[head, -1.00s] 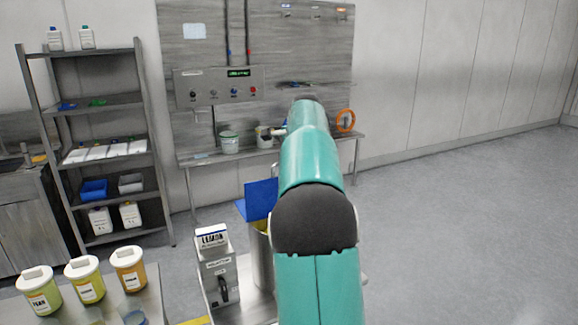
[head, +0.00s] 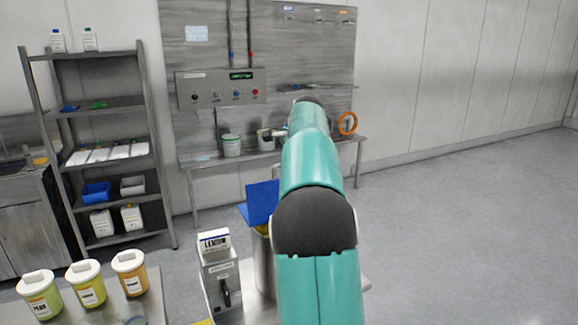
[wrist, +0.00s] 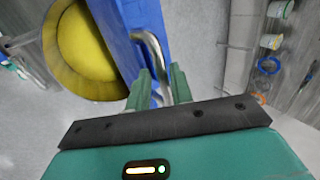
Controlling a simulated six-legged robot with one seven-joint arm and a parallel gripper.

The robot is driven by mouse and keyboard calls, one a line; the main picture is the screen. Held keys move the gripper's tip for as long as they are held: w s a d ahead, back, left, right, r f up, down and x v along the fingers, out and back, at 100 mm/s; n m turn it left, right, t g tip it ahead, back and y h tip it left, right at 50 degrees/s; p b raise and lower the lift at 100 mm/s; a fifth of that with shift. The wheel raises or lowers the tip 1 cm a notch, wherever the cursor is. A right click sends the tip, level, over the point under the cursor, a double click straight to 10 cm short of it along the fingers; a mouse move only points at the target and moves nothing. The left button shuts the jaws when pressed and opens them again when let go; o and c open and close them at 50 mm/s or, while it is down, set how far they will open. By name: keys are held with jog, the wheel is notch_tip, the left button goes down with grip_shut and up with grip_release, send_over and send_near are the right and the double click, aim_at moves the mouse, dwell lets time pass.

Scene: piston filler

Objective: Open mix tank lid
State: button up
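The mix tank (head: 264,262) stands behind the labelled filler unit, partly hidden by my arm. Its blue lid (head: 261,203) is raised and stands steeply tilted, so the tank's mouth is uncovered. In the wrist view the round tank rim (wrist: 52,62) surrounds yellow contents (wrist: 90,50), with the blue lid (wrist: 118,30) beside it. A bent metal handle (wrist: 150,45) is on the lid. My gripper (wrist: 160,75) has its two green fingers close on either side of the handle and looks shut on it. My arm hides the gripper in the head view.
Several labelled tubs (head: 88,284) stand on a table at lower left. The filler unit (head: 219,275) is beside the tank. A shelf rack (head: 103,103) and a wall bench (head: 205,160) are behind. Open floor (head: 450,230) lies at right.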

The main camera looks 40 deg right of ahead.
jog(key=shift+f, duration=0.15)
dwell(0.3)
jog(key=v, duration=1.4)
